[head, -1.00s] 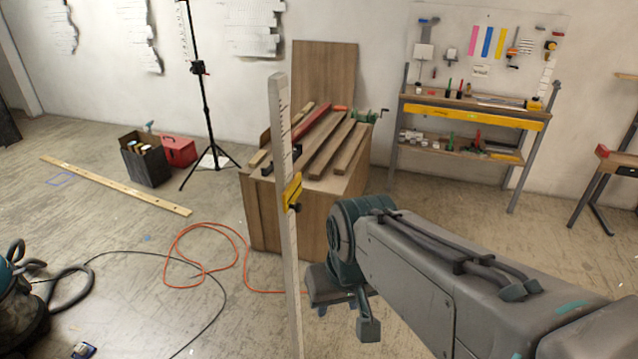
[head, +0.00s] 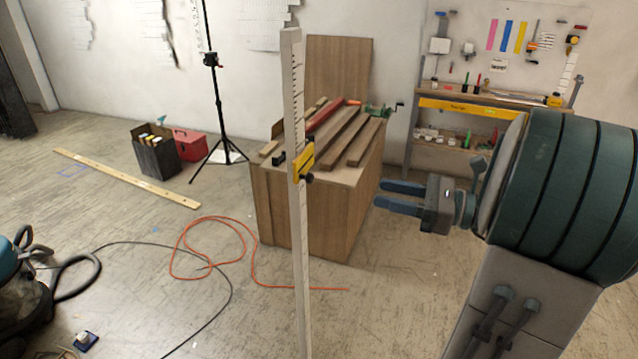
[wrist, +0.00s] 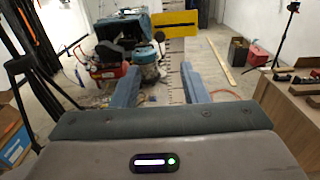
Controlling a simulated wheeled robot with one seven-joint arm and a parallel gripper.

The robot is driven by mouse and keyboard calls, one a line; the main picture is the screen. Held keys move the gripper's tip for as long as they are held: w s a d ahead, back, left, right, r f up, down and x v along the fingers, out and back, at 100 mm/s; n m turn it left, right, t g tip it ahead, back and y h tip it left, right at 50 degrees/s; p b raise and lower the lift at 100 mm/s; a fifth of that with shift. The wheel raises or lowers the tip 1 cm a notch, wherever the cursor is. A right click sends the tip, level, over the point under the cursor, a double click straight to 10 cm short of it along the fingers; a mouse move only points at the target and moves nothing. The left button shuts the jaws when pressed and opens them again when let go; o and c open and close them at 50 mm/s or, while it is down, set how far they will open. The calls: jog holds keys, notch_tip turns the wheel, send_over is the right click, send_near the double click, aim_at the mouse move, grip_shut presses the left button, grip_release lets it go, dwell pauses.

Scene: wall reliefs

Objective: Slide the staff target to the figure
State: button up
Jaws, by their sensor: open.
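A tall pale staff (head: 299,225) with black graduation marks stands upright in the middle of the head view. The yellow target (head: 305,160) with a black knob (head: 309,179) sits on its upper half. The figures on the staff are too small to read. My gripper (head: 382,195) is open and empty, to the right of the staff and a little lower than the target, its fingers pointing left. In the wrist view, the yellow target (wrist: 176,24) shows above and beyond my fingers, and the marked staff (wrist: 176,78) shows between them, apart from them.
A wooden bench (head: 320,215) with planks and clamps stands behind the staff. An orange cord (head: 210,218) and a vacuum (head: 25,290) are on the floor.

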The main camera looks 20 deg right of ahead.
aim_at(313, 177)
jog(key=x, duration=1.3)
jog(key=shift+w+a+p, duration=0.25)
jog(key=shift+a+p, duration=0.05)
jog(key=shift+r, duration=0.1)
grip_shut()
